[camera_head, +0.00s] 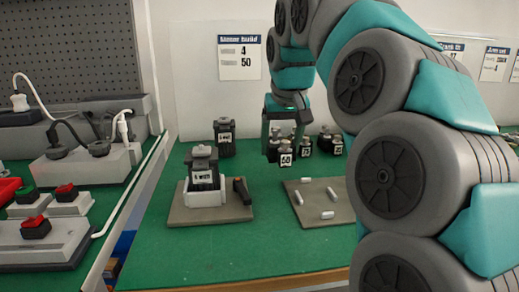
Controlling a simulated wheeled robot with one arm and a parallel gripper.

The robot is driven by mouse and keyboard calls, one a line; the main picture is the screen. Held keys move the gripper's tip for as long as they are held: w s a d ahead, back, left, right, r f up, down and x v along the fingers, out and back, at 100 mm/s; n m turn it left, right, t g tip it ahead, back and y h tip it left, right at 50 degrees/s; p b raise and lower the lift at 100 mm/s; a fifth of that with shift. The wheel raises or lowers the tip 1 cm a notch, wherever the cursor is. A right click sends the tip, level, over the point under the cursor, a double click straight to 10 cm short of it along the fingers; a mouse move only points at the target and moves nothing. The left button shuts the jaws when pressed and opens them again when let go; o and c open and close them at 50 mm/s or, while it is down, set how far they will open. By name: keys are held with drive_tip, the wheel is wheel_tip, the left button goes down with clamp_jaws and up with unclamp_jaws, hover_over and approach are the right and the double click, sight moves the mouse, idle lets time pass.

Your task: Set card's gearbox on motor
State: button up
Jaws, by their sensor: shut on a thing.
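The card (239,58) on the back wall reads "4" and "50" under a "Motor build" heading. A dark motor (203,176), its label seeming to read 4 watt, stands upright in a white holder (206,197) on a brown board. My gripper (284,144) is to the right of and behind that motor, pointing down. It is shut on the gearbox labelled 50 (284,158). I cannot tell whether this gearbox is clear of the table. Other gearboxes stand close behind and right, one labelled 75 (306,147).
Another dark motor (224,138) stands behind the holder. A black-handled clamp (242,190) is at the holder's right. Several white pins (327,214) lie on a brown board. Red-button boxes (35,228) are at left. The green table front is clear. My arm hides the right side.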

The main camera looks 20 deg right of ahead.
drive_tip(key=w+d, duration=0.1)
drive_tip(key=w, duration=0.4)
drive_tip(key=w+d+f+p, duration=0.1)
drive_tip(key=w, duration=0.4)
drive_tip(key=w+d+p, duration=0.1)
drive_tip(key=w, duration=0.4)
drive_tip(key=shift+f, duration=0.2)
drive_tip(key=shift+f, duration=0.1)
drive_tip(key=shift+f, duration=1.65)
drive_tip(key=shift+f+b, duration=0.15)
drive_tip(key=shift+b, duration=0.15)
drive_tip(key=o, duration=1.4)
